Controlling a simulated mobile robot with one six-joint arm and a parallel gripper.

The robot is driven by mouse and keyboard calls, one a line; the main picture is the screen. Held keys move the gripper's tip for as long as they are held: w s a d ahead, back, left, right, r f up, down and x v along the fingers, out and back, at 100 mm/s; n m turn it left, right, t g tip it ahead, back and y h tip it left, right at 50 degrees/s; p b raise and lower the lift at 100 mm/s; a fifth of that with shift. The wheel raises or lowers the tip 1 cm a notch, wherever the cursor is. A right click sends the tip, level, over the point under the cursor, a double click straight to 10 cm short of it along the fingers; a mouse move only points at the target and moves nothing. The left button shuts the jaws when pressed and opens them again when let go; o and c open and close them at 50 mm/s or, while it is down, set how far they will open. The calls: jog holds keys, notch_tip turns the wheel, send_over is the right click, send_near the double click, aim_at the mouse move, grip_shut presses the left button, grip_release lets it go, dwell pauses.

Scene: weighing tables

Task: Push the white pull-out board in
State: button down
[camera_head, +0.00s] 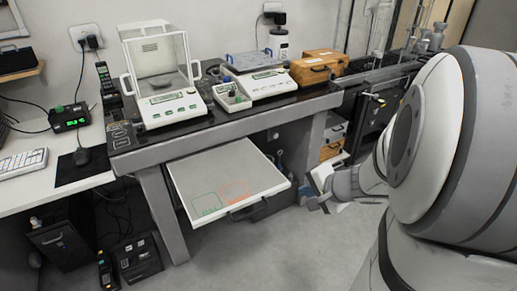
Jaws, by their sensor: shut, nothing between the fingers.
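The white pull-out board (205,172) sticks out from under the dark weighing table (240,123). The board looks empty. My gripper (318,205) is to the right of the board's front right corner, apart from it. It is shut and empty. My arm fills the right side of the view.
An analytical balance (170,108), a second scale (262,84) and wooden boxes (318,66) stand on the table. A table leg (163,213) is left of the board. The floor (290,255) in front is clear.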

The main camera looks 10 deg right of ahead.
jog(key=w+f+m+b, duration=0.1)
jog(key=w+f+b, duration=0.3)
jog(key=w+f, duration=0.6)
jog(key=shift+w+a+m+t+h, duration=0.3)
jog(key=shift+w+h, duration=0.1)
jog(key=shift+w, duration=0.25)
